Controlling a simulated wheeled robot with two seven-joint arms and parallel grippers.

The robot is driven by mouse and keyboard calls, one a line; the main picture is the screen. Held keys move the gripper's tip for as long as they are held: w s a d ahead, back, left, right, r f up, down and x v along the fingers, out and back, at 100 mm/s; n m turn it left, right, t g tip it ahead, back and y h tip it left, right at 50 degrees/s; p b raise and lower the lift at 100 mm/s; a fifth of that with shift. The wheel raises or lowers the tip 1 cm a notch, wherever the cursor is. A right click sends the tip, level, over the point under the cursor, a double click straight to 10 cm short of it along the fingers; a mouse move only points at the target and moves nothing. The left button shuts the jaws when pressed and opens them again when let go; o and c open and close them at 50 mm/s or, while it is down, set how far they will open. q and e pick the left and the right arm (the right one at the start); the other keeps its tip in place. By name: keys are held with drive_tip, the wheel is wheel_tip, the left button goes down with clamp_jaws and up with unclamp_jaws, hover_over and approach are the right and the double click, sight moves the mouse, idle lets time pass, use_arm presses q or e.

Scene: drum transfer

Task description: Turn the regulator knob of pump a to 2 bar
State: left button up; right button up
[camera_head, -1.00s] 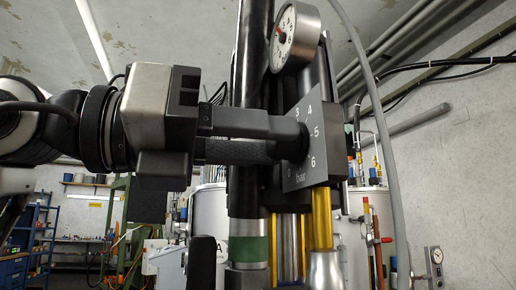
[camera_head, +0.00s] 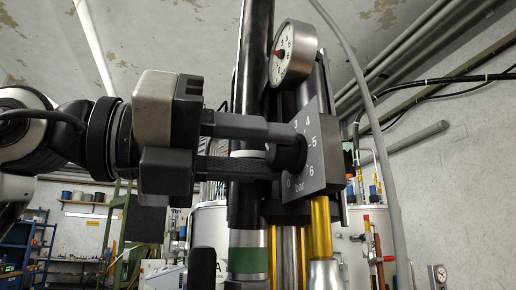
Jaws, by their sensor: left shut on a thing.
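The regulator knob (camera_head: 292,153) is a black round knob on a dark grey scale plate (camera_head: 322,153) marked in bar. The figures 0, 3, 4, 5 and 6 can be read on the plate; my gripper hides the left part of the scale. My left gripper (camera_head: 283,151) reaches in from the left and is shut on the knob, one finger above and one below. I cannot tell the knob's setting. A round gauge (camera_head: 291,52) with a red mark sits above the plate, seen at a slant.
A black column (camera_head: 249,90) with a green band stands behind my fingers. A grey hose (camera_head: 372,120) runs down close to the plate's right. Yellow rods (camera_head: 320,225) stand below the plate. Pale drums, shelves and a small wall gauge (camera_head: 438,274) are farther back.

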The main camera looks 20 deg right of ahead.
use_arm(q)
drive_tip(key=o, duration=1)
drive_tip(key=shift+c, duration=0.2)
drive_tip(key=shift+a, duration=0.1)
drive_tip(key=a+b, duration=0.2)
drive_tip(key=a, duration=1.4)
drive_tip(key=shift+f+b, duration=0.15)
drive_tip(key=shift+b, duration=0.25)
